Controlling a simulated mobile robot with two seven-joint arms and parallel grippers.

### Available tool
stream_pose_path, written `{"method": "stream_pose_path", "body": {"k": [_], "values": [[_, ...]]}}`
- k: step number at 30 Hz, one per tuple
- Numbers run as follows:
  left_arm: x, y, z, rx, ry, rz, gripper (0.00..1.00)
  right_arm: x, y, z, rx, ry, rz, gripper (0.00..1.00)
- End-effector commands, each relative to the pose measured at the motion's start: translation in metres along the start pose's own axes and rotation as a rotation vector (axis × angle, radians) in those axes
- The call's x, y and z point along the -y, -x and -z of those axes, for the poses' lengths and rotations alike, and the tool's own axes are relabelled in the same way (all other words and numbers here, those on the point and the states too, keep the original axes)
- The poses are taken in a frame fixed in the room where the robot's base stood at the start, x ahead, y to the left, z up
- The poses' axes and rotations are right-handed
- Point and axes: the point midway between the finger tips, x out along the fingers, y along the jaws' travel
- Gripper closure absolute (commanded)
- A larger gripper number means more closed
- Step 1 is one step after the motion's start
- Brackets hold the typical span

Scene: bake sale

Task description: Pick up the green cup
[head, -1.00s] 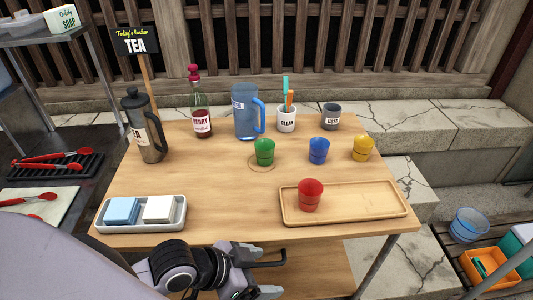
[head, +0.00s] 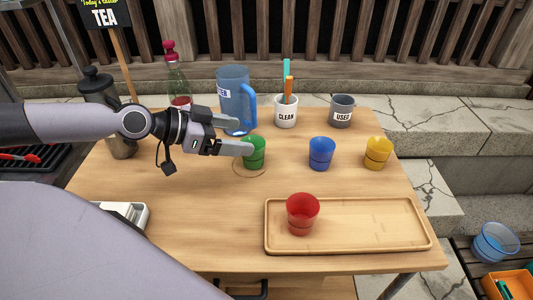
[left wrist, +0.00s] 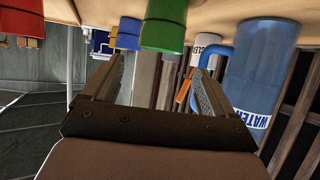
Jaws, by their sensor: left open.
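The green cup (head: 256,153) stands upright on the table, inside a thin ring mark. My left gripper (head: 240,137) comes in from the left, open and level, with its fingertips at the cup's left side. The nearer fingertip covers part of the cup's left edge; I cannot tell whether it touches. In the left wrist view, which looks upside down, the green cup (left wrist: 163,32) appears beyond and between the two spread fingers (left wrist: 155,75), with nothing held. My right gripper is not in view.
The blue water pitcher (head: 234,98) stands close behind the gripper. A blue cup (head: 321,153) and a yellow cup (head: 378,152) stand to the right. A red cup (head: 302,213) stands on the wooden tray (head: 380,240). The bottle (head: 178,80) and CLEAN holder (head: 286,112) are behind.

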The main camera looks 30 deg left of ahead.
Motion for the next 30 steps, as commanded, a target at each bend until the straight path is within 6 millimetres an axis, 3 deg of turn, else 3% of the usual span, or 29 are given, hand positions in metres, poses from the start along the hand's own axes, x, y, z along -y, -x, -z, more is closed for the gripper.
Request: {"method": "stream_pose_path", "body": {"k": [1,8,16,23,30], "values": [[0.0,-0.005,-0.012,-0.001,0.001,0.001,0.13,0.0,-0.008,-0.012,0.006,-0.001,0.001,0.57],[0.0,-0.01,-0.015,-0.003,0.004,0.0,0.13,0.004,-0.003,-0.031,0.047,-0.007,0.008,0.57],[0.0,-0.023,-0.014,-0.002,0.003,-0.002,0.13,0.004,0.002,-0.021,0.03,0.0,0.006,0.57],[0.0,-0.029,-0.015,-0.001,0.003,-0.001,0.13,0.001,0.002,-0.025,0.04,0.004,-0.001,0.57],[0.002,-0.052,-0.015,-0.004,0.004,-0.002,0.13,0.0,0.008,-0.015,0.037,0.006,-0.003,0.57]]}}
